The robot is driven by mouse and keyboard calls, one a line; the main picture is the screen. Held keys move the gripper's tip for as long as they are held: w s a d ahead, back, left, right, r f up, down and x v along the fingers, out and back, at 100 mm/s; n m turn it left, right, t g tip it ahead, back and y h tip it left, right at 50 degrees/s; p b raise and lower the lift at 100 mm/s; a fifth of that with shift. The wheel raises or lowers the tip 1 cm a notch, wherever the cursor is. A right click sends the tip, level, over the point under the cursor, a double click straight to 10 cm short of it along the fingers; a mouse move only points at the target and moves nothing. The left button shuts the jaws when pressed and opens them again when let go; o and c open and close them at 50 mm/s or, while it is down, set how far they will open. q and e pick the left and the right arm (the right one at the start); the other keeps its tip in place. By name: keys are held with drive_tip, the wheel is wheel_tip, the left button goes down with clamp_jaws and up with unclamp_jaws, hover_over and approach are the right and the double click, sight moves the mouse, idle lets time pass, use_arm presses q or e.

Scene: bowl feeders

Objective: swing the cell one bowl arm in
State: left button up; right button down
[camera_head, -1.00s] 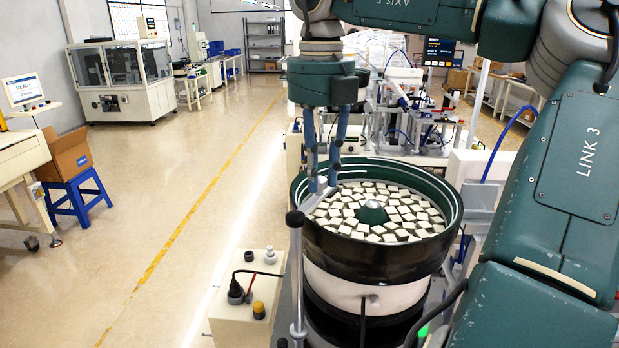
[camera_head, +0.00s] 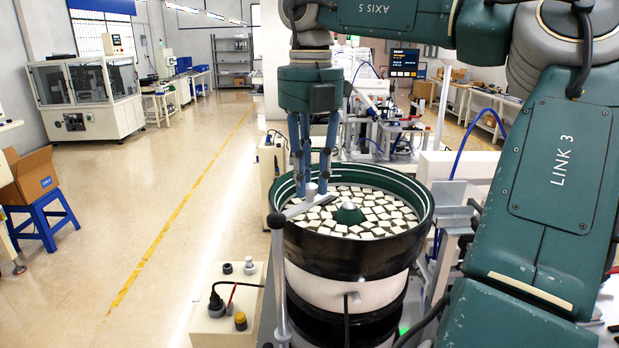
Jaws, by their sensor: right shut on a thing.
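The bowl feeder (camera_head: 428,218) is a dark round bowl with a green inner rim. Its grey bowl arm (camera_head: 296,210) runs from the top of a thin upright post (camera_head: 281,285) at the bowl's front left. The arm reaches over the left part of the bowl. My right gripper (camera_head: 311,188) comes down from above with its blue fingers around the knob on the arm, shut on it. The fingers partly cover the knob and the arm's far part. My left gripper is out of view.
Many white-topped square parts (camera_head: 385,209) lie in the bowl around a central cone (camera_head: 349,212). A cream control box (camera_head: 227,300) with buttons stands at front left. Workstation fixtures (camera_head: 385,125) stand behind the bowl.

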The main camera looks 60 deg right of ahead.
sight(311, 186)
drive_tip(key=c, duration=1.5)
unclamp_jaws()
wheel_tip(311, 186, up, 12)
drive_tip(key=shift+r, duration=0.1)
drive_tip(key=shift+s, duration=0.1)
